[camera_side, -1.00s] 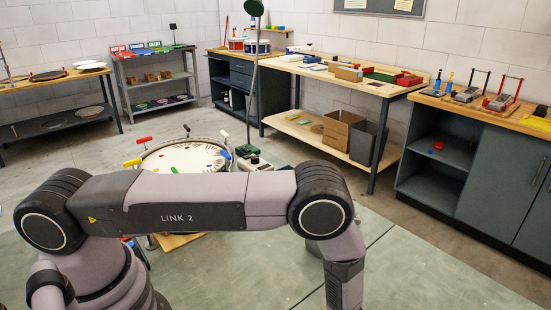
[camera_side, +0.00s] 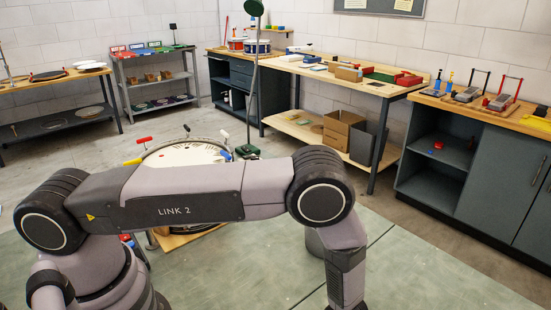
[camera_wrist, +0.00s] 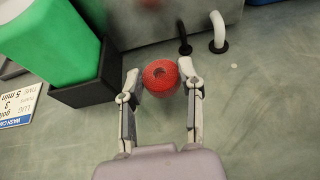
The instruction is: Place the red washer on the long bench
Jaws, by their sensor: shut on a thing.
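In the wrist view my gripper (camera_wrist: 160,82) is shut on a round red piece with a dark hole in its top, the red washer (camera_wrist: 161,76). It sits between the two fingertips; how far it is above the green-grey surface below, I cannot tell. In the side view my gripper and the washer are out of sight, as my forearm runs down past the lower edge. A long wood-topped bench (camera_side: 338,77) stands along the back wall, with boxes and trays on its top and a lower shelf.
A green block (camera_wrist: 45,35) in a black holder (camera_wrist: 90,88) stands close left of my gripper. A card (camera_wrist: 20,106) lies left, and white and black hooks (camera_wrist: 217,32) stand ahead. A drum (camera_side: 190,153) is partly behind my arm. A cabinet (camera_side: 490,180) stands right.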

